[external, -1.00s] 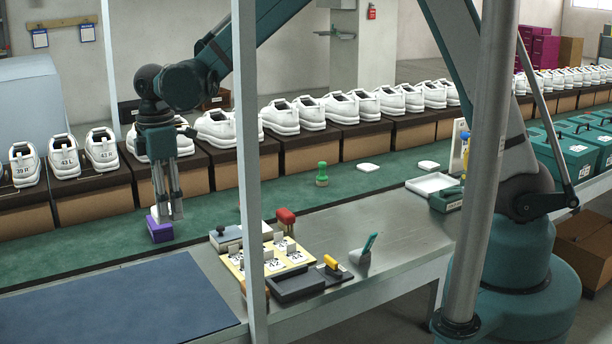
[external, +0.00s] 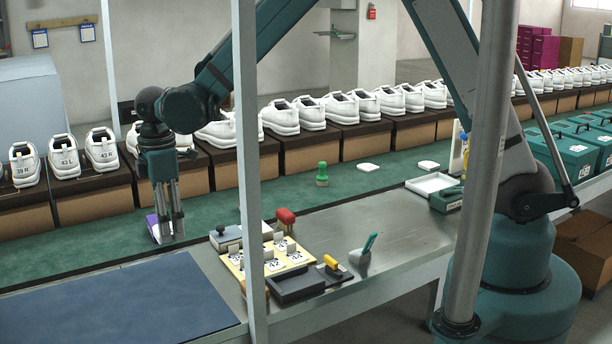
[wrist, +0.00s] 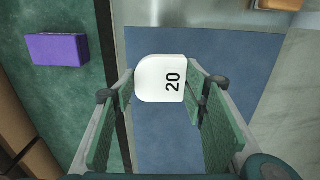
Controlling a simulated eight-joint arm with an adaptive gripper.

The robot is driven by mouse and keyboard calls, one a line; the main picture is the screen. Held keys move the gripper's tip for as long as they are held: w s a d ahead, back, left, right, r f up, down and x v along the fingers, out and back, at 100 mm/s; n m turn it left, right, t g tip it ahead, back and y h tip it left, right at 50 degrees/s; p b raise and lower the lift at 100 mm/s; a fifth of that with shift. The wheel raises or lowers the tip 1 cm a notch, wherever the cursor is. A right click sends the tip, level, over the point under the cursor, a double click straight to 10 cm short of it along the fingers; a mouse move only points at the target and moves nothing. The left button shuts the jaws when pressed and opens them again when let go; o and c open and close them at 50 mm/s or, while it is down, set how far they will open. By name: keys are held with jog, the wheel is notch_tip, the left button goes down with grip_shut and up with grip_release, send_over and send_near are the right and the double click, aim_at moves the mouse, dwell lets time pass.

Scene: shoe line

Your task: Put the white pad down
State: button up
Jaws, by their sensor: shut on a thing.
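The white pad (wrist: 160,78), marked with a black 20, is between my fingertips in the wrist view. My gripper (wrist: 166,95) is shut on it. Beneath the pad, the wrist view shows the blue mat and the metal border beside the green surface. In the external view my gripper (external: 170,236) points down near the front edge of the green surface, and the held pad is hard to make out there. I cannot tell how high it is. Two other white pads (external: 367,167) (external: 428,165) lie farther right on the green surface.
A purple block (wrist: 57,49) lies on the green surface (external: 90,245), left of my gripper. The blue mat (external: 120,310) looks bare. A row of white shoes (external: 280,118) on boxes stands behind. A stamp rack (external: 270,258) and a dark tray (external: 297,286) stand to the right.

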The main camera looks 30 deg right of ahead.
jog(key=b, duration=0.1)
send_over(174, 270)
jog(key=shift+f, duration=3.1)
jog(key=shift+f, duration=0.1)
jog(key=shift+f+b, duration=0.4)
jog(key=shift+f, duration=1.4)
jog(key=shift+f, duration=0.1)
jog(key=o, duration=0.9)
notch_tip(174, 270, up, 12)
jog(key=shift+r+p, duration=0.15)
jog(key=shift+p, duration=0.8)
